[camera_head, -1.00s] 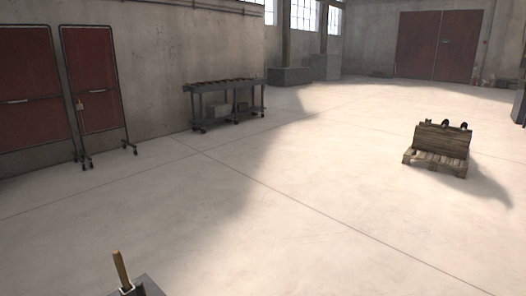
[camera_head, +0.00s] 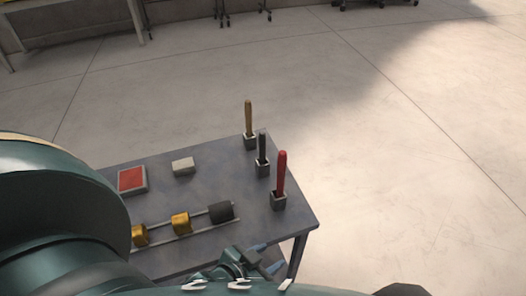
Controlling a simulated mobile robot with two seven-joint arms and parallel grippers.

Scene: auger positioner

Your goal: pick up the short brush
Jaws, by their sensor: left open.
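Three upright handles stand in small grey square holders along the right side of the grey table (camera_head: 200,180): a tan one (camera_head: 248,117) at the back, a dark grey one (camera_head: 262,147) in the middle and a thicker red one (camera_head: 281,172) in front. Their lower ends are hidden in the holders; I cannot tell which is the short brush, though the dark one looks shortest. My left gripper (camera_head: 266,257) is open and empty near the table's front right edge, in front of the red handle and apart from it. My right gripper is not in view.
A red-topped box (camera_head: 132,180) and a small white block (camera_head: 183,166) lie on the table. Two rails carry yellow blocks (camera_head: 180,223) and a dark cylinder (camera_head: 221,211). My left arm covers the table's left and front. Open concrete floor (camera_head: 420,170) lies to the right.

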